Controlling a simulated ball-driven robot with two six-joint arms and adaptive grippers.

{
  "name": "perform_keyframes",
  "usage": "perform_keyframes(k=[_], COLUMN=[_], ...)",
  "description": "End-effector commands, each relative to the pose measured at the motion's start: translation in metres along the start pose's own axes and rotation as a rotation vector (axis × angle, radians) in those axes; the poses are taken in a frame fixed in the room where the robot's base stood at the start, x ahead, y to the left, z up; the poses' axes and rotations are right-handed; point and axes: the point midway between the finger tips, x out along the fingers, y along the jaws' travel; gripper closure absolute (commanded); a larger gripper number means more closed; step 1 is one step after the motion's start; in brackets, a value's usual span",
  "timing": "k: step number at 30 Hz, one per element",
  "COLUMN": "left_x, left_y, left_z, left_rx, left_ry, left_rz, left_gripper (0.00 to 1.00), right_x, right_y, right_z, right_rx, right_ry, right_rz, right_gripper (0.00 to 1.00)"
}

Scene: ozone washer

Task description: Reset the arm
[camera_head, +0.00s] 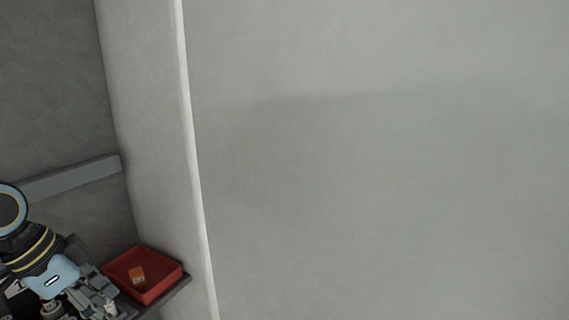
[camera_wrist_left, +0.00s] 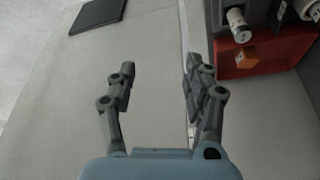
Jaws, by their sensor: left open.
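My left gripper (camera_head: 98,298) is at the lower left of the head view, next to a red tray. In the left wrist view my left gripper (camera_wrist_left: 158,85) is open, with nothing between its fingers. Its right finger is close to the red tray's near side in that picture. My right gripper is in neither view.
A dark flat panel (camera_wrist_left: 97,14) lies at upper left. A pale wall (camera_head: 380,180) fills the right.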

Motion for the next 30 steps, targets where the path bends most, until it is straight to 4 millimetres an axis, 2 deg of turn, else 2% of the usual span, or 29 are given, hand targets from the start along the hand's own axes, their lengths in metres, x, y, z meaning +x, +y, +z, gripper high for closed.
perform_keyframes(k=[1,5,10,14,17,20,23,24,27,30], left_x=[0.011,0.029,0.062,0.1,0.136,0.18,0.238,0.262,0.317,0.364], left_y=[0.004,0.014,0.027,0.037,0.046,0.058,0.078,0.088,0.117,0.154], left_z=[0.005,0.015,0.037,0.064,0.089,0.123,0.172,0.195,0.253,0.312], left_rx=[-0.004,-0.022,-0.063,-0.116,-0.175,-0.252,-0.354,-0.399,-0.496,-0.577], left_ry=[-0.001,-0.009,-0.04,-0.072,-0.101,-0.139,-0.193,-0.219,-0.283,-0.348], left_rz=[0.01,0.037,0.079,0.107,0.12,0.124,0.116,0.107,0.072,0.028], left_gripper=[0.49,0.49,0.49,0.49,0.49,0.49,0.49,0.49,0.49,0.49], right_x=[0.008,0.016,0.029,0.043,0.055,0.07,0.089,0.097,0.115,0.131], right_y=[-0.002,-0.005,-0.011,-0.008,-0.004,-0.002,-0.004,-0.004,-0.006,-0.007], right_z=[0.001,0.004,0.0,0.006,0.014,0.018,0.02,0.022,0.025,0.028], right_rx=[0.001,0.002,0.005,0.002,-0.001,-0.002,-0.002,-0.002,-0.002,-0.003], right_ry=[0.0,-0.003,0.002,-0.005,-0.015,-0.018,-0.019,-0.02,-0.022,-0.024], right_rz=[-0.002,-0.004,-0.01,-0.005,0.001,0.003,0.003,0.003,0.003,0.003], right_gripper=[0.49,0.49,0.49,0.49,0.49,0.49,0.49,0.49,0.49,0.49])
